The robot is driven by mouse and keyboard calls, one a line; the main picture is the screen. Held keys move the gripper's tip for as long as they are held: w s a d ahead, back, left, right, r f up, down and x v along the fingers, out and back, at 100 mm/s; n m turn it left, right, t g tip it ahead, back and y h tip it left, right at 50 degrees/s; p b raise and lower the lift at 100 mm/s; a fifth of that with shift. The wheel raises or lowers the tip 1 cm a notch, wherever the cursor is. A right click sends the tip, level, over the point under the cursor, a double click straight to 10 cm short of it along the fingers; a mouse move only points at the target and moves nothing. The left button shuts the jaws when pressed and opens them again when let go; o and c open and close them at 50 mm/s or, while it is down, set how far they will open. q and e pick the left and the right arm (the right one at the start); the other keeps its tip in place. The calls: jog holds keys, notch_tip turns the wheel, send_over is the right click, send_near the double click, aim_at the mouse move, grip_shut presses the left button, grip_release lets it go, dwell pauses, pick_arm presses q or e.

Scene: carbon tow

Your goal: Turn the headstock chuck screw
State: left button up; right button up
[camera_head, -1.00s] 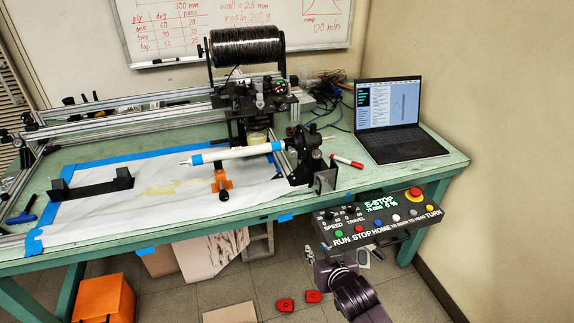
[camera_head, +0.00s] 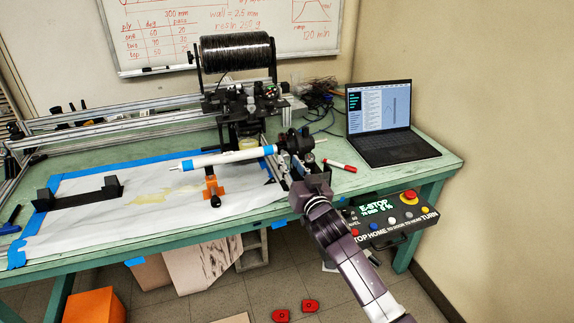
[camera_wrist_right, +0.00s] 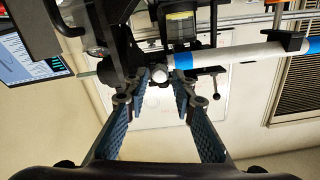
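The headstock chuck (camera_head: 293,141) is the dark round body at the right end of the white mandrel (camera_head: 225,158), which has blue bands. My right gripper (camera_head: 302,168) is up at the headstock, just below and in front of the chuck. In the right wrist view my right gripper (camera_wrist_right: 161,82) is open, its two fingers apart. A small pale round screw-like end (camera_wrist_right: 159,74) shows between the fingertips, with no clear contact. A small dark handle (camera_wrist_right: 215,82) shows right of the fingers. In the head view my arm hides the headstock's lower part. My left gripper is not in view.
A control box (camera_head: 388,218) with buttons hangs at the bench's front edge, partly behind my right arm. An orange stand (camera_head: 212,187) is under the mandrel.

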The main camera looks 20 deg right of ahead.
aim_at(284, 155)
jog(key=shift+w+b, duration=0.5)
jog(key=shift+w, duration=0.8)
grip_shut()
